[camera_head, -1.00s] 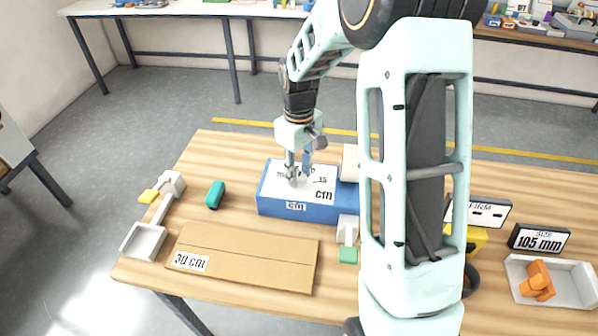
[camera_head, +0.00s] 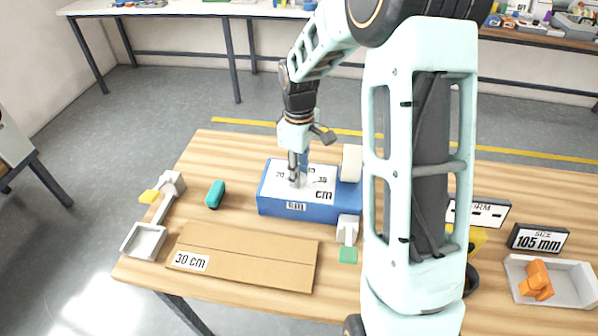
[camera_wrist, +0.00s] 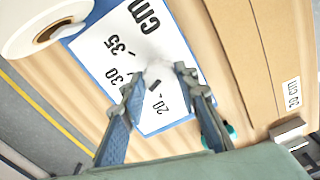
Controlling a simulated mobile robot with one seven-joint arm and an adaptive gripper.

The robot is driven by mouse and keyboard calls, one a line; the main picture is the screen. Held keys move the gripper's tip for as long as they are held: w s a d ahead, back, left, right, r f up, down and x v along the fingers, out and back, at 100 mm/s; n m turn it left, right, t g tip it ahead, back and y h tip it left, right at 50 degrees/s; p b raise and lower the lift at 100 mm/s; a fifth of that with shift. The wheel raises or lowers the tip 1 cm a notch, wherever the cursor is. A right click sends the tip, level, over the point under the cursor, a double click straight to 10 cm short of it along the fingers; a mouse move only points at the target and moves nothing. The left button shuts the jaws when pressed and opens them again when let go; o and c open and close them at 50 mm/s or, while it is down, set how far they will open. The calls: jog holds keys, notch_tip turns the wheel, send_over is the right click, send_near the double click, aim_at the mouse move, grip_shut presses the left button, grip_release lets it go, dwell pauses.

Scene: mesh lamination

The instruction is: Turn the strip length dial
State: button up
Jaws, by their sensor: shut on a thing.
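The strip length dial (camera_wrist: 158,72) is a small white knob on the white scale plate (camera_wrist: 95,40), which is marked 20, 30, 35 and cm. The plate lies on top of the blue box (camera_head: 275,207). My gripper (camera_wrist: 158,82) is shut on the dial, with one finger on each side of it in the wrist view. In the head view my gripper (camera_head: 298,183) points down onto the plate and hides most of the dial. A short black mark shows on the dial; which number it points at I cannot tell.
A brown board marked 30 cm (camera_head: 245,257) lies in front of the box. A white roll (camera_head: 351,163) stands at the box's right. A teal object (camera_head: 215,194) lies to the left. A grey tray (camera_head: 590,285) with orange pieces sits far right.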

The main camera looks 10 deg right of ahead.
jog(key=o, duration=1.1)
jog(key=shift+o, duration=0.2)
notch_tip(320, 180, up, 12)
